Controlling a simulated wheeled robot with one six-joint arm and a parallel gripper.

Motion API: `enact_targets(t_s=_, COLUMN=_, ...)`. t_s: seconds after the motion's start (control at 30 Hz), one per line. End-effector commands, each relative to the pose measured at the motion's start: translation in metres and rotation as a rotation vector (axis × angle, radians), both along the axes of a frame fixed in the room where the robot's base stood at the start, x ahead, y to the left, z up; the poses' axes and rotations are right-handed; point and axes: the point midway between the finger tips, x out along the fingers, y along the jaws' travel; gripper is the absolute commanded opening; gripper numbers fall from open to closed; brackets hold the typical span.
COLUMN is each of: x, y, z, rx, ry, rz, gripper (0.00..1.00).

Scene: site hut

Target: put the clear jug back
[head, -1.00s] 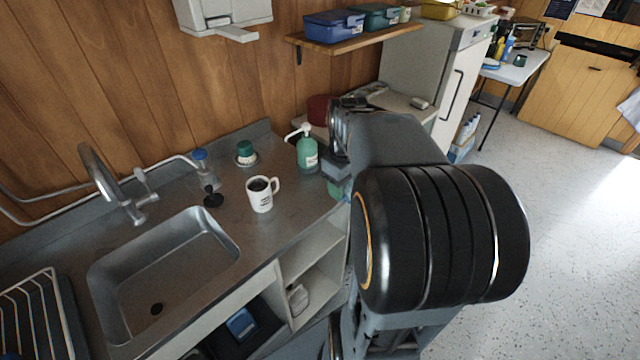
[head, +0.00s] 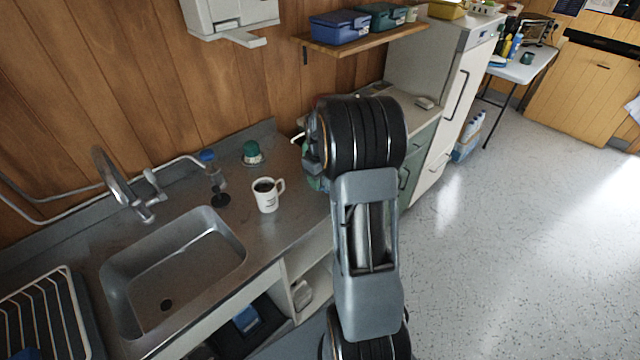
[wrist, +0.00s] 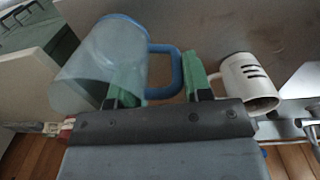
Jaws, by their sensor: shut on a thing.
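The clear jug (wrist: 98,65) has a see-through bluish body with a blue rim and a blue handle. It shows at the left of the wrist view, tilted in the picture. My gripper (wrist: 163,65) has green-padded fingers, one on each side of the jug's handle, and is shut on it. In the head view my arm hides the jug and the gripper. I cannot tell whether the jug touches the counter.
A white mug (head: 267,195) stands on the steel counter beside the sink (head: 180,265); it also shows right of my gripper in the wrist view (wrist: 247,82). A green-topped item (head: 252,153) stands behind it. A shelf (head: 350,42) with boxes hangs above.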

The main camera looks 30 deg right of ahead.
Motion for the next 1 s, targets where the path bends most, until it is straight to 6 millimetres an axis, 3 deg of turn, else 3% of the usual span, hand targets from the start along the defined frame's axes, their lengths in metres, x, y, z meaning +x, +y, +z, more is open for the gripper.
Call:
enact_targets(t_s=0.23, x=0.008, y=0.000, z=-0.009, rx=0.001, ry=0.001, rz=0.002, gripper=0.10)
enact_targets(t_s=0.5, x=0.007, y=0.000, z=-0.038, rx=0.000, ry=0.000, rz=0.001, gripper=0.10)
enact_targets(t_s=0.9, x=0.007, y=0.000, z=-0.043, rx=0.000, ry=0.000, rz=0.001, gripper=0.10)
enact_targets(t_s=0.93, x=0.007, y=0.000, z=-0.042, rx=0.000, ry=0.000, rz=0.001, gripper=0.48)
enact_targets(t_s=1.0, x=0.007, y=0.000, z=-0.042, rx=0.000, ry=0.000, rz=0.001, gripper=0.55)
